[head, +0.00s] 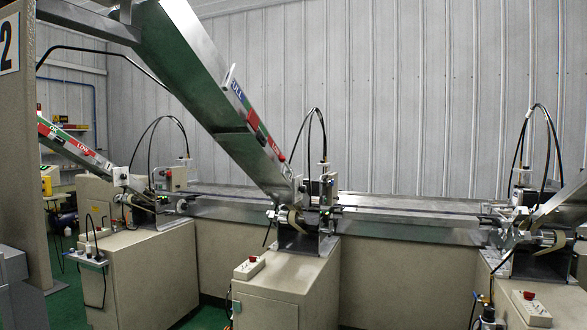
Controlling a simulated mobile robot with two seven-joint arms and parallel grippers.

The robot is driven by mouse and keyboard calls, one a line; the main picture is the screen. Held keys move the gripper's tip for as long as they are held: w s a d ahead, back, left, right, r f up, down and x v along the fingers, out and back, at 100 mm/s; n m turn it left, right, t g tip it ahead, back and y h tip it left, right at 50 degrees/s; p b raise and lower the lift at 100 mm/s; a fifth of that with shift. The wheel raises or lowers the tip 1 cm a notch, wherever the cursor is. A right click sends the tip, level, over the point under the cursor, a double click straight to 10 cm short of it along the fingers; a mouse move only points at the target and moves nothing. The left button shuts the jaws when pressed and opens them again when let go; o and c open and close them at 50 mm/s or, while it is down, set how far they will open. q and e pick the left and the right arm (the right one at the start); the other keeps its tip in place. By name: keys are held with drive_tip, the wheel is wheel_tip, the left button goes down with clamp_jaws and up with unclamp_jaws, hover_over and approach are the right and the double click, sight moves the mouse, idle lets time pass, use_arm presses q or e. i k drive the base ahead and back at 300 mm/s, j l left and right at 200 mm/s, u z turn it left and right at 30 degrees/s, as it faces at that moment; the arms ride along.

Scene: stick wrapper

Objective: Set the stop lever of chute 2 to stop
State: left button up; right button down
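Three sloping metal chutes lead down to machine heads on beige cabinets. The left chute (72,146) carries a small "1" plate near its lower end. The middle chute (205,85) runs from the top left down to the middle machine head (300,218); its side has a green, white and red level strip with "FULL" at the top. A small plate (301,186) at its lower end is too small to read. A small red part (276,149) shows on its lower side; I cannot tell whether it is the stop lever or how it is set. Neither gripper is in view.
A beige panel (25,150) with a "2" sign (8,45) stands close at the left. A control box with a red button (249,267) sits on the middle cabinet (285,290). Another red-button box (531,308) is at the right. A long metal conveyor (400,228) runs behind.

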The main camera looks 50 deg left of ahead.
sight(281, 159)
drive_tip(key=i+u, duration=0.5)
drive_tip(key=u, duration=0.2)
drive_tip(key=i+u, duration=0.35)
drive_tip(key=i+l+u, duration=0.1)
drive_tip(key=i+u, duration=0.15)
drive_tip(key=u, duration=0.15)
drive_tip(key=i+l+u, duration=0.2)
drive_tip(key=u, duration=0.2)
drive_tip(key=i+l+u, duration=0.25)
drive_tip(key=u, duration=0.2)
drive_tip(key=i+l+u, duration=0.2)
drive_tip(key=l+u, duration=0.2)
drive_tip(key=i+l+u, duration=0.15)
drive_tip(key=l, duration=0.15)
drive_tip(key=i+l+u, duration=0.15)
drive_tip(key=l, duration=0.2)
drive_tip(key=l+u, duration=0.15)
drive_tip(key=l, duration=0.2)
drive_tip(key=i+l+u, duration=0.2)
drive_tip(key=l, duration=0.15)
drive_tip(key=k, duration=0.05)
